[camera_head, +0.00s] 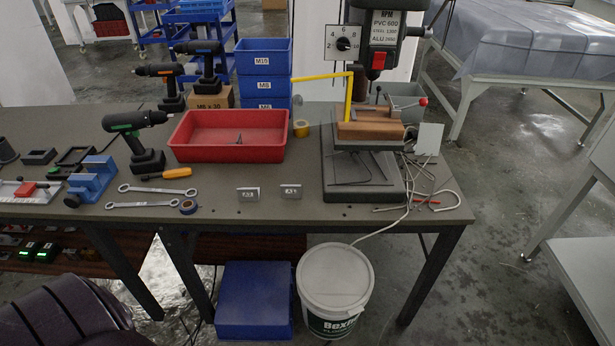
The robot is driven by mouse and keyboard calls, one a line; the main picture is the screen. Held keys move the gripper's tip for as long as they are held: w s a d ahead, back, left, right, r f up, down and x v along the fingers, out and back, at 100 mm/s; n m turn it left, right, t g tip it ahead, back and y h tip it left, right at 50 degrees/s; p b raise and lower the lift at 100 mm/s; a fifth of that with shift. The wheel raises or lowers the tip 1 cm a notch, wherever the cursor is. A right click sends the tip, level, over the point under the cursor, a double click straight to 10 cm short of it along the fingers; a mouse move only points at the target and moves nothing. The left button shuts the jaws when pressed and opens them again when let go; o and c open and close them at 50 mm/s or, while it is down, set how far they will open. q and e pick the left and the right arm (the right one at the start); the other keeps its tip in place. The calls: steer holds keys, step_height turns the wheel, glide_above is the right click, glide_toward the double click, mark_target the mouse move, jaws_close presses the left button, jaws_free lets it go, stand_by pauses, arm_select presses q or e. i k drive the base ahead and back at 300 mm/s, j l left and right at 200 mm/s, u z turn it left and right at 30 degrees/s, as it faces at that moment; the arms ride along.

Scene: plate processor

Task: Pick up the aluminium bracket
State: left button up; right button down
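Two small silvery-grey pieces with white labels stand near the front middle of the workbench, the left labelled piece (248,194) and the right labelled piece (291,191). They are apart, with bare bench around them. I cannot tell whether either is the aluminium bracket. A pale upright plate (429,139) stands at the right of the drill press, and a small dark item (238,139) lies in the red tray (228,154); neither is clearly a bracket. Neither of my grippers is in view.
The drill press base (360,183) stands at the bench's right end, with wires beside it. Two wrenches (151,189), an orange screwdriver (167,174) and a cordless drill (140,140) lie or stand at left. Blue bins (264,88) are behind. A white bucket (335,275) stands below.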

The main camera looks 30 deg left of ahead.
mark_target(287, 191)
steer(key=i+l+u, duration=0.1)
steer(key=i+u, duration=0.2)
steer(key=u, duration=0.15)
steer(key=i+l+u, duration=0.2)
steer(key=u, duration=0.3)
steer(key=i+l, duration=0.05)
steer(key=i, duration=0.05)
